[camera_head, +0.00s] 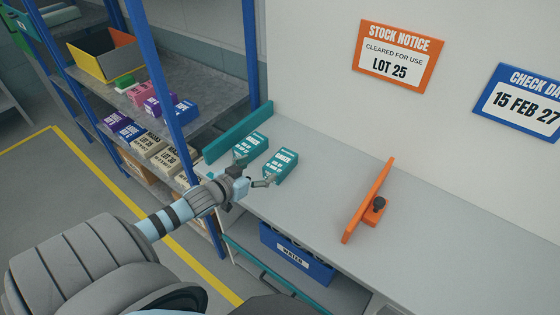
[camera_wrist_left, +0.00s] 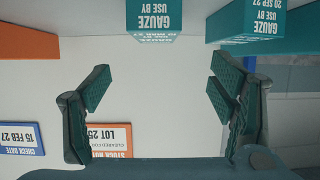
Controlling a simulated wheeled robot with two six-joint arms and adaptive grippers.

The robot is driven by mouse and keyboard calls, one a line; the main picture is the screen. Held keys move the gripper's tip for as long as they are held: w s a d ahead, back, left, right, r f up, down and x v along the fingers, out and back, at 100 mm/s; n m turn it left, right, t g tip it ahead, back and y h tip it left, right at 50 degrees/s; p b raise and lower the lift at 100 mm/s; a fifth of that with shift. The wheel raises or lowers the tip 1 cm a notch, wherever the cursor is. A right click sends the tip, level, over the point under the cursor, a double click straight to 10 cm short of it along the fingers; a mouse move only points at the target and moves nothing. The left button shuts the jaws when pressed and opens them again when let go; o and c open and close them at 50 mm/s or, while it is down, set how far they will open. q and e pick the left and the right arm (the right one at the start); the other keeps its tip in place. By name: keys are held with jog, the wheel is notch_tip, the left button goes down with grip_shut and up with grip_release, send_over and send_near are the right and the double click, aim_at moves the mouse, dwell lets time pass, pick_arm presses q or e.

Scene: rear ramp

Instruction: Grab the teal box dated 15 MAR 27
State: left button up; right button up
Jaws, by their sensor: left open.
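Two teal gauze boxes stand on the grey counter in the head view, a right one (camera_head: 281,166) and a left one (camera_head: 252,146). In the left wrist view, upside down, the middle box (camera_wrist_left: 153,20) has a date that seems to read 15 MAR 27, though it is small and foreshortened. The box at the right there (camera_wrist_left: 263,18) reads 20 SEP 27. My left gripper (camera_head: 256,171) is open and empty in front of the right box. In the wrist view its fingers (camera_wrist_left: 161,88) are spread, with the middle box beyond them, apart from both. My right gripper is not in view.
A teal rail (camera_head: 237,130) edges the counter's left end. An orange stand (camera_head: 368,202) is on the counter at right; bare surface lies between. A blue rack (camera_head: 252,60) holds several cartons at left. A blue bin (camera_head: 297,262) sits below the counter.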

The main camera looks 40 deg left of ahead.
aim_at(279, 162)
pick_arm(q)
jog(key=b+x, duration=0.2)
jog(key=x, duration=0.2)
jog(key=b+x, duration=0.2)
jog(key=x, duration=0.2)
jog(key=f+b+x, duration=0.1)
jog(key=b+x, duration=0.2)
jog(key=x, duration=0.1)
jog(key=shift+w+d+f, duration=0.1)
jog(key=shift+d+f, duration=0.15)
jog(key=shift+d, duration=0.05)
jog(key=shift+w, duration=0.2)
jog(key=shift+r, duration=0.15)
jog(key=shift+c, duration=0.5)
jog(key=c, duration=1.3)
jog(key=shift+r, duration=0.15)
